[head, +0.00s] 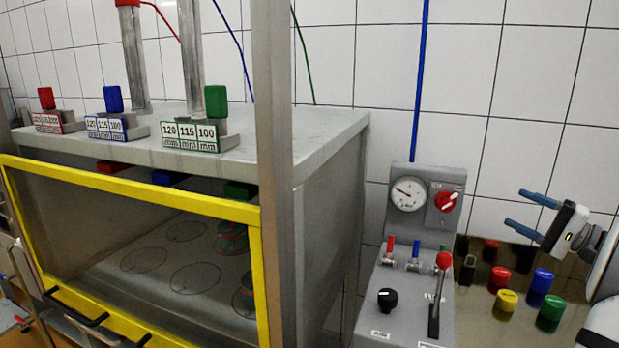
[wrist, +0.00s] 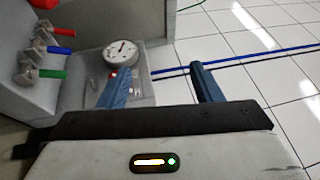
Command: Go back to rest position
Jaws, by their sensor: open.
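My gripper (head: 528,213) is at the right of the head view, with two blue fingers pointing left and spread apart. It is open and empty, above the dark surface with the coloured moulds. In the wrist view my gripper (wrist: 158,88) also shows its two blue fingers apart with nothing between them. Beyond the fingers are the control panel's gauge (wrist: 121,54) and the tiled wall.
A grey control panel (head: 408,290) with a gauge, valves and a red-knobbed lever (head: 443,261) stands left of my gripper. Several coloured moulds, one yellow (head: 507,300), stand below it. The press cabinet with a yellow-framed door (head: 130,187) fills the left.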

